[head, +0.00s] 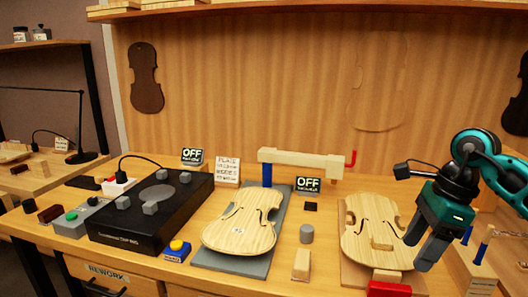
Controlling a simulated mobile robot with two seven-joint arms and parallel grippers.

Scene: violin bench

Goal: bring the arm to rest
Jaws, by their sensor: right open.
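My right arm (479,155) comes in from the right. Its gripper (424,252) points downward above the right side of the bench, beside and partly over the right edge of a violin plate (370,232). The fingers are open and I see nothing between them. My left gripper is not in view.
Another violin plate (240,225) lies on a grey board (225,262) mid-bench. A black box (137,233) with a round disc stands left of it. Two OFF signs, a clamp bar (300,160), a grey cylinder (306,233) and wooden blocks stand around. A red block (388,288) lies in front.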

